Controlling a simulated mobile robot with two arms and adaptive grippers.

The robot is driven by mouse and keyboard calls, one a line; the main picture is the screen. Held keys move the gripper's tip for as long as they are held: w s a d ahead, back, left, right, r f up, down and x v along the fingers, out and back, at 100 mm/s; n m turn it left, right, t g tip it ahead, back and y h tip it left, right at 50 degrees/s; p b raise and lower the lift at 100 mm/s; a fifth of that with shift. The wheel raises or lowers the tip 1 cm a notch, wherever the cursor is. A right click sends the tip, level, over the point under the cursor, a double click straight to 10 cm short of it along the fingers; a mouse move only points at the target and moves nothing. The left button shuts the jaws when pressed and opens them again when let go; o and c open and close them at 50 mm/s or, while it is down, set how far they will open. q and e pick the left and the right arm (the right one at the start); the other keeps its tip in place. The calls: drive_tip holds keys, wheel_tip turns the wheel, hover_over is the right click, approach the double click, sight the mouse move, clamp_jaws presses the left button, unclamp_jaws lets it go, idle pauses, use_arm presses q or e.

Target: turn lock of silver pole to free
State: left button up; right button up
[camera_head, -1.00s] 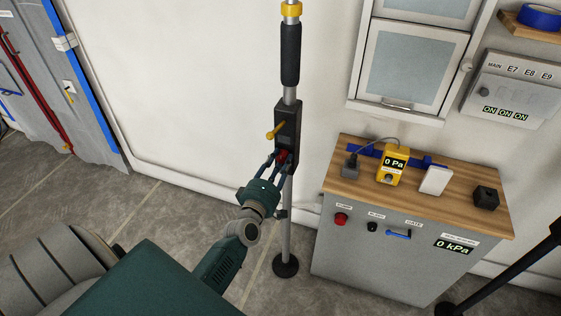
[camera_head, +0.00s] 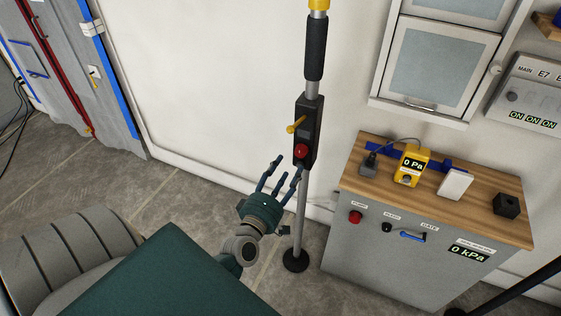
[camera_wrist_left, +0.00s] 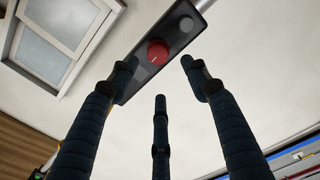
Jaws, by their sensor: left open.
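The silver pole (camera_head: 301,215) stands upright on a round black foot, with a black grip higher up. A black lock box (camera_head: 314,118) is fixed on it, with a yellow lever (camera_head: 296,125) sticking out to the left and a red round knob (camera_head: 301,151) below it. In the left wrist view the red knob (camera_wrist_left: 158,53) shows on the box beyond the fingers. My left gripper (camera_head: 279,173) is open and empty, just below and left of the knob, apart from it. In the left wrist view its three fingers (camera_wrist_left: 160,95) are spread. My right gripper is not seen.
A grey cabinet with a wooden top (camera_head: 440,190) stands right of the pole, carrying a yellow gauge (camera_head: 411,166) and small boxes. A wall cabinet (camera_head: 427,62) hangs above. The white wall (camera_head: 200,80) is close behind the pole.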

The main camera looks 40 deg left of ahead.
use_arm(q)
drive_tip(key=v, duration=0.4)
idle(0.5)
drive_tip(key=s+d+f+m+g+h, duration=0.1)
drive_tip(key=s+d+f+m+g, duration=0.2)
drive_tip(key=f, duration=0.8)
drive_tip(key=s+d+f+m+g+h, duration=0.2)
drive_tip(key=s+d+f+m, duration=0.2)
drive_tip(key=f, duration=0.7)
drive_tip(key=s+d+f+m+g+h, duration=0.1)
drive_tip(key=s+d+f+m+g, duration=0.2)
drive_tip(key=f, duration=0.8)
drive_tip(key=s+f+m+g, duration=0.2)
drive_tip(key=s+f, duration=0.4)
drive_tip(key=s, duration=0.4)
drive_tip(key=s+d+f+m+g, duration=0.1)
drive_tip(key=s+f+m+g, duration=0.2)
drive_tip(key=s, duration=0.7)
drive_tip(key=s+d+f+m+g, duration=0.1)
drive_tip(key=s+f+m+g, duration=0.2)
drive_tip(key=s+f+m, duration=0.2)
drive_tip(key=s+f, duration=0.3)
drive_tip(key=s, duration=0.3)
drive_tip(key=shift+f, duration=0.35)
